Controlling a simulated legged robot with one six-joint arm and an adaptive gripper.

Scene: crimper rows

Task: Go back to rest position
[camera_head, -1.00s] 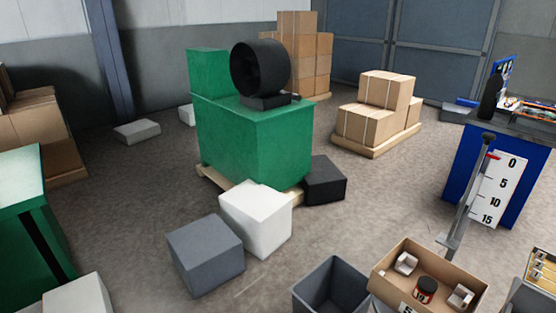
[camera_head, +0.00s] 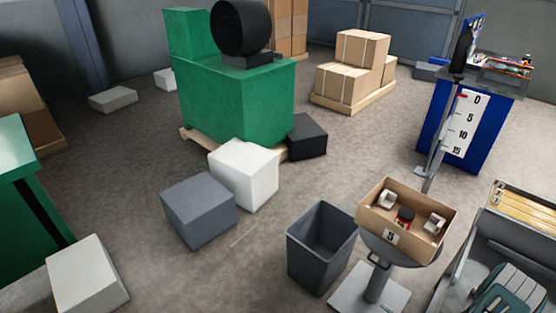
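My gripper is not in view, and no part of my arm can be made out. The view shows the shop floor around me. The nearest things are an open cardboard box (camera_head: 391,237) labelled 5 on a round-topped stand (camera_head: 371,289), and a dark grey bin (camera_head: 319,246) left of it. The box holds two pale metallic parts and a dark round item with red on it. The bin looks empty as far as I can see inside.
A green machine (camera_head: 240,105) on a pallet stands ahead. White (camera_head: 243,176), grey (camera_head: 200,211) and black (camera_head: 307,137) blocks sit near it. A blue bench (camera_head: 456,125) is at right, a grey unit (camera_head: 515,250) at lower right. Floor between blocks and bench is open.

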